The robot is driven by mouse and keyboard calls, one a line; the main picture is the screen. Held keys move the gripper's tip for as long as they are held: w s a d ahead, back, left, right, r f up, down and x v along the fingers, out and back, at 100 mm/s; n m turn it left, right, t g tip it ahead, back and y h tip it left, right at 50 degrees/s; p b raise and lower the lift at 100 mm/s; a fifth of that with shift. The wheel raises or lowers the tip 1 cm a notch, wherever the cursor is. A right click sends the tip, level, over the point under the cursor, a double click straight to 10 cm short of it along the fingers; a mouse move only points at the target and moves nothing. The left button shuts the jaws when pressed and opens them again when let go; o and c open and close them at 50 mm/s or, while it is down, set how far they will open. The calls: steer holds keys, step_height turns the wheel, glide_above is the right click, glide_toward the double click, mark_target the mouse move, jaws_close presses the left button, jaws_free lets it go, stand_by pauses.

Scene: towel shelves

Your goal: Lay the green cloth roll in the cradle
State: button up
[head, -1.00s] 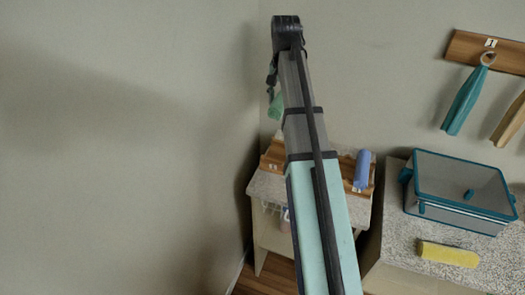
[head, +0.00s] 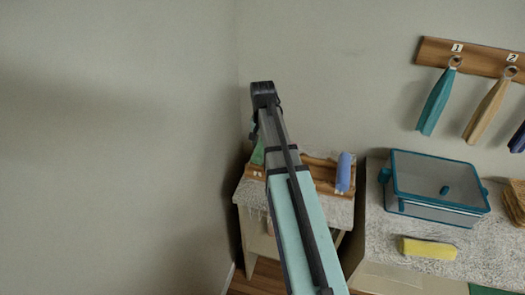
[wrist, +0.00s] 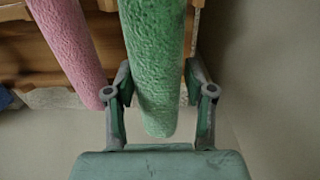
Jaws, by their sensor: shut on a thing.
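The green cloth roll (wrist: 158,70) is between the two fingers of my gripper (wrist: 161,92) in the wrist view, and the gripper is shut on it. In the head view the roll (head: 258,155) shows as a small patch left of my arm, at the left end of the wooden cradle (head: 321,175). In the wrist view the wooden cradle (wrist: 108,50) lies behind the green roll. I cannot tell whether the roll touches it. My arm hides most of the gripper and part of the cradle in the head view.
A pink roll (wrist: 72,45) lies left of the green one in the wrist view. A teal-rimmed box (head: 437,185) and a yellow roll (head: 429,248) are on the counter. A bare wall (head: 110,150) is close on the left.

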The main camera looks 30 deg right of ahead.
steer(key=shift+f+p, duration=0.4)
steer(key=shift+f, duration=1.4)
steer(key=shift+f, duration=0.4)
steer(key=shift+f, duration=0.1)
steer(key=o, duration=1.2)
steer(key=shift+c, duration=0.2)
step_height(320, 180, up, 13)
steer(key=shift+r+b, duration=0.1)
steer(key=shift+b, duration=1.15)
